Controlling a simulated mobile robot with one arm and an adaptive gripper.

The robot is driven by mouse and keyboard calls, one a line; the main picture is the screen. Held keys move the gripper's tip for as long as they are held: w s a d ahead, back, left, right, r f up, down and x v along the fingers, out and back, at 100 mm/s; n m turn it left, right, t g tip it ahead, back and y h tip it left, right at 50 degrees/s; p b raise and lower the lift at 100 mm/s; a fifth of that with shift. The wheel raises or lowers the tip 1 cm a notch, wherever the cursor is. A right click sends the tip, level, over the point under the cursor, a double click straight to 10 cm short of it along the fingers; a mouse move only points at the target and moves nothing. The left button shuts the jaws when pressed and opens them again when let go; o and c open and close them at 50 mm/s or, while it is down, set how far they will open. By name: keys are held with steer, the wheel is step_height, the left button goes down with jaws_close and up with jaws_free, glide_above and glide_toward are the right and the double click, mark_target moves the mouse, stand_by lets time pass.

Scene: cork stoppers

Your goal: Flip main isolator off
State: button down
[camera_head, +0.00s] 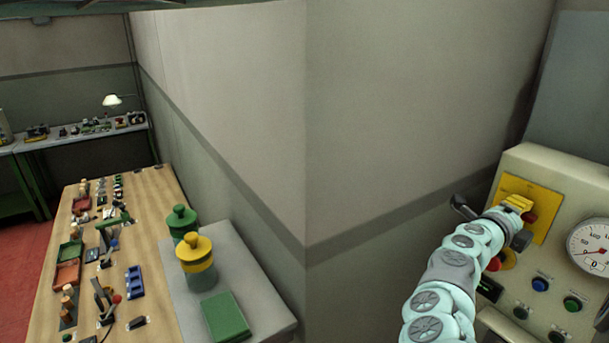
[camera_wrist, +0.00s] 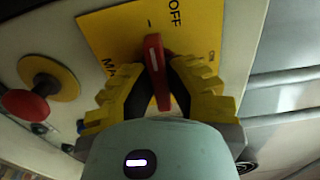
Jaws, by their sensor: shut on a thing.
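The main isolator is a red handle (camera_wrist: 154,60) with a white line on it, on a yellow plate (camera_wrist: 113,30) lettered "OFF", "ON" and partly hidden "MA…". My gripper (camera_wrist: 158,88) has its yellow ribbed fingers shut on both sides of the handle. The handle's far end lies close to a short black mark near "OFF"; I cannot tell its exact setting. In the head view, the yellow plate (camera_head: 542,200) is on the cream panel at the right, and my gripper (camera_head: 517,204) is in front of it, hiding much of the switch.
A red mushroom button (camera_wrist: 25,103) on a yellow disc sits beside the plate. The cream panel (camera_head: 560,165) also bears a gauge (camera_head: 592,248), a blue button (camera_head: 540,285) and a green button (camera_head: 572,303). A cluttered wooden bench (camera_head: 150,270) stands at the left.

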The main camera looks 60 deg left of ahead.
steer(key=shift+n, duration=0.4)
steer(key=c, duration=1)
jaws_free()
steer(key=s, duration=1.2)
steer(key=shift+a, duration=0.25)
steer(key=shift+d, duration=0.1)
